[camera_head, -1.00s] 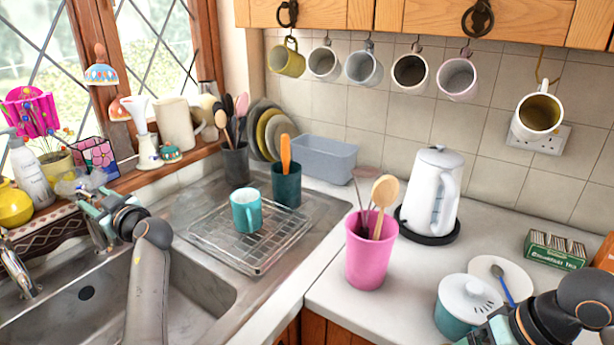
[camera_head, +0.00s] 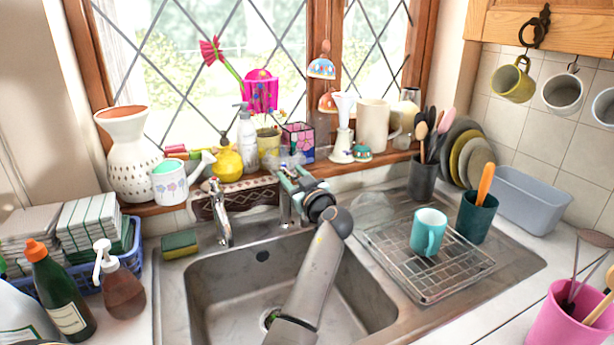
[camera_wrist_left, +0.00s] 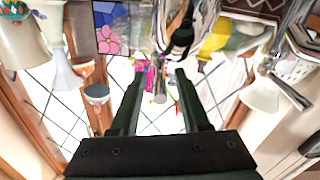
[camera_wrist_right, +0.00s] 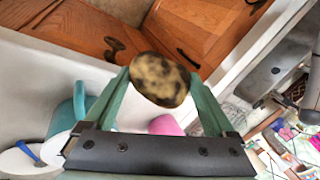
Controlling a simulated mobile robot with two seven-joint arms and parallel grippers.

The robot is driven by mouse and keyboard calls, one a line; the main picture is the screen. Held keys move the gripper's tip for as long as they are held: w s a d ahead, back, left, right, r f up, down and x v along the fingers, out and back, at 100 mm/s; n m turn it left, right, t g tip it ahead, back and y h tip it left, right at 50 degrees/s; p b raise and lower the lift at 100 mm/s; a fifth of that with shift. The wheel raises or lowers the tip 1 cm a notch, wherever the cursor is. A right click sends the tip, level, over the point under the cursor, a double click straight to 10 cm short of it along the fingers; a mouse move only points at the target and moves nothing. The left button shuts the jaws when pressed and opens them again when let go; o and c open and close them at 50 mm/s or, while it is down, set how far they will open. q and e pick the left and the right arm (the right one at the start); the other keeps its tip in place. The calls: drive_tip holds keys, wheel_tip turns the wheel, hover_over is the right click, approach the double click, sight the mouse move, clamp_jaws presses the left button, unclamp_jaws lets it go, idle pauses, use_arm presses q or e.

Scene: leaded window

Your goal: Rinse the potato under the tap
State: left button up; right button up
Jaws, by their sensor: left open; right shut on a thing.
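The potato (camera_wrist_right: 158,80), yellow-brown with dark blotches, shows in the right wrist view. My right gripper (camera_wrist_right: 160,76) is shut on it, with a finger at each side. The head view does not show the potato or my right gripper. Two chrome taps stand behind the steel sink (camera_head: 212,290): a left tap (camera_head: 218,208) in clear view, and a right tap (camera_head: 284,212) partly hidden by my left gripper (camera_head: 291,178). My left gripper is open by the right tap; its fingers (camera_wrist_left: 160,76) are apart and empty in the left wrist view. I cannot tell whether water runs.
A drying rack (camera_head: 440,280) with a teal mug (camera_head: 428,232) stands right of the sink. A sponge (camera_head: 180,244), a blue basket (camera_head: 135,250) and bottles stand left. Vases and pots crowd the windowsill. The sink basin is clear except for my left arm crossing it.

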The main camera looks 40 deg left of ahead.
use_arm(q)
clamp_jaws()
drive_tip(key=shift+r, duration=0.1)
idle(1.2)
